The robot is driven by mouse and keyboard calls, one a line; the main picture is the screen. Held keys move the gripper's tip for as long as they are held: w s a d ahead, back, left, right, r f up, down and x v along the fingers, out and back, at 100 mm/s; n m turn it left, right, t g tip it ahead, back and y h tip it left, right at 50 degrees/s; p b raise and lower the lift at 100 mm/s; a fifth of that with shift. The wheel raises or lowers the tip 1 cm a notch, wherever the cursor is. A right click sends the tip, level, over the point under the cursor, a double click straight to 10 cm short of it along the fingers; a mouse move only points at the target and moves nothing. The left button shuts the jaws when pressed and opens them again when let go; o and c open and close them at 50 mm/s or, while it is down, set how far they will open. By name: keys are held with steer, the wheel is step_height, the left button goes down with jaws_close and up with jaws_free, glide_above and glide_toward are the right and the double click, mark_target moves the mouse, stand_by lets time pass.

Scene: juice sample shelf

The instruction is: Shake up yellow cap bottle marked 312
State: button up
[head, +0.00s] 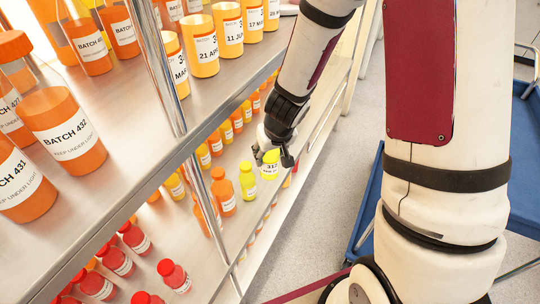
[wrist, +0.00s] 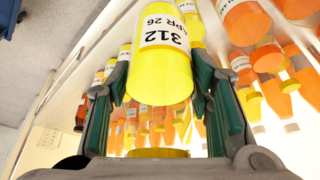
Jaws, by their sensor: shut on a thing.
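A yellow bottle (head: 268,174) with a white label reading 312 is held in my gripper (head: 273,158), at the front of a lower shelf. In the wrist view, the bottle (wrist: 160,88) sits between the two fingers of my gripper (wrist: 158,72), which is shut on it. Its label there reads 312 and APR 26, upside down in the picture. A yellow round part shows low between the fingers; I cannot tell for sure whether it is the cap. In the head view the bottle looks close to upright.
Red bottles (head: 174,276) stand lower left. Open floor (head: 310,240) lies right of the shelf.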

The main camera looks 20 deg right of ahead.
steer(key=w+d, duration=0.5)
steer(key=d, duration=0.1)
steer(key=s+a, duration=0.2)
steer(key=a, duration=0.1)
steer(key=s+a, duration=0.2)
steer(key=s, duration=0.1)
steer(key=shift+a, duration=0.4)
steer(key=shift+w+d+f, duration=0.1)
steer(key=shift+w, duration=0.05)
steer(key=shift+w, duration=0.1)
